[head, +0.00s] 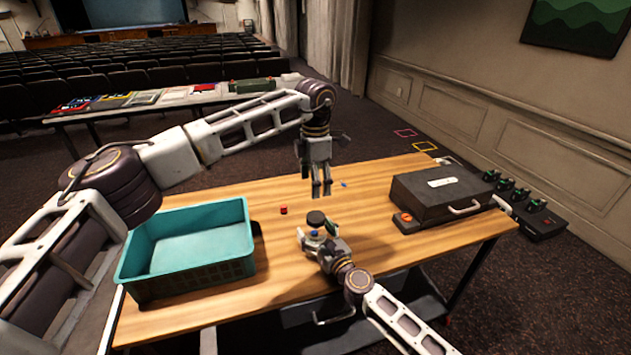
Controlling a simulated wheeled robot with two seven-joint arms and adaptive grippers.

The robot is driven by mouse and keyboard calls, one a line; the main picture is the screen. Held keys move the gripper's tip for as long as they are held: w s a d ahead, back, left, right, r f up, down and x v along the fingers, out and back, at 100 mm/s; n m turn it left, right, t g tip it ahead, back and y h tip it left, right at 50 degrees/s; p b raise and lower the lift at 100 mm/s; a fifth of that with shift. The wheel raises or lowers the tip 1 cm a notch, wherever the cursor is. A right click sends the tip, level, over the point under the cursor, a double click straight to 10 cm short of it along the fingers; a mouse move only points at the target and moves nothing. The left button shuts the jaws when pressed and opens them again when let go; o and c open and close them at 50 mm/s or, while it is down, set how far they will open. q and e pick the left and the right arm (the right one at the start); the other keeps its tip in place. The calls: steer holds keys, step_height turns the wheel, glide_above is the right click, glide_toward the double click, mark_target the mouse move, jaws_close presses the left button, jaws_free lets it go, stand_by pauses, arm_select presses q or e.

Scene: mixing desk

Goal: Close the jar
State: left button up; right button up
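A small dark round piece (316,218) stands on the wooden table between the tips of my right gripper. It looks like the jar or its lid; it is too small to tell which. A small blue spot (314,233) shows just in front of it. My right gripper (316,230) is low over the table with its fingers apart around this spot; I cannot tell whether they touch anything. My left gripper (321,188) hangs fingers down above the table, behind the dark piece and apart from it. Its fingers are close together, with nothing clear between them.
A small red piece (283,210) lies left of the dark piece, and a tiny blue one (344,185) lies behind. A teal crate (187,214) takes up the table's left side. A black case (441,190) and a small dark box (406,222) stand on the right.

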stand_by(0.4)
steer(key=shift+v, duration=6)
steer(key=shift+s+d, duration=0.1)
